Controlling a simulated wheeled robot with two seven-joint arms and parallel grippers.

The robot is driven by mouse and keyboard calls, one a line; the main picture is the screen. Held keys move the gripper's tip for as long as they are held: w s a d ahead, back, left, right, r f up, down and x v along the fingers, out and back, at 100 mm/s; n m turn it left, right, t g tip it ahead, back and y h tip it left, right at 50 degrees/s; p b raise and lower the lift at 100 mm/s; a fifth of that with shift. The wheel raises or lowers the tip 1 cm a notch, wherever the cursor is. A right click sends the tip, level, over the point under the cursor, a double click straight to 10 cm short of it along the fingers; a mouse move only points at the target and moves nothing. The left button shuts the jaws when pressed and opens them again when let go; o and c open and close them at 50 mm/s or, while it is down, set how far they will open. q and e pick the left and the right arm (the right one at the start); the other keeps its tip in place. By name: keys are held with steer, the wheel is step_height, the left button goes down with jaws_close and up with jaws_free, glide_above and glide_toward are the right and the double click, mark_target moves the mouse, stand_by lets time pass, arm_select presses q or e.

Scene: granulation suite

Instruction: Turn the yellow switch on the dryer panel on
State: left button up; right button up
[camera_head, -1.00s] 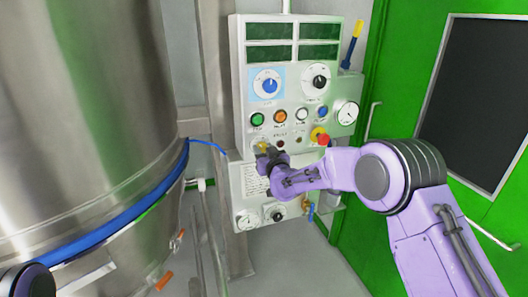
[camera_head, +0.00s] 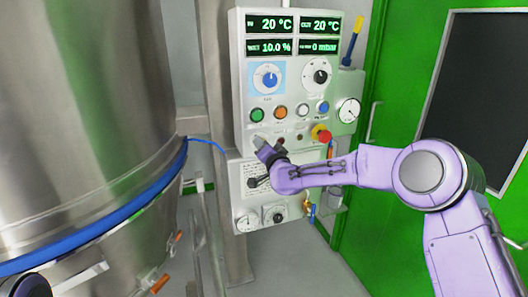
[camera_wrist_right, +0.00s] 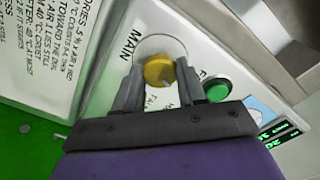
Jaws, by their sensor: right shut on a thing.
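The dryer panel (camera_head: 292,95) is an upright light grey box in the middle of the head view. Its dark displays (camera_head: 270,46) are lit with green figures, among them 20 °C. The yellow switch (camera_wrist_right: 159,70) is a round knob beside the word MAIN in the right wrist view. My right gripper (camera_head: 264,150) is at the panel's lower left, its fingers on either side of the knob and shut on it. In the head view the gripper hides the switch. My left gripper is not in view.
Close by are a green button (camera_head: 257,115), an orange button (camera_head: 280,112), a red mushroom button (camera_head: 321,133) and a gauge (camera_head: 348,110). A large steel vessel (camera_head: 85,100) stands left. A green door (camera_head: 400,85) stands right.

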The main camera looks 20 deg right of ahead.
steer(key=shift+f+m+b, duration=0.15)
steer(key=shift+m+b, duration=0.3)
steer(key=shift+m, duration=0.65)
steer(key=o, duration=1.1)
steer(key=shift+s, duration=0.1)
steer(key=s+b, duration=0.3)
steer(key=s, duration=0.7)
steer(key=shift+s+d, duration=0.2)
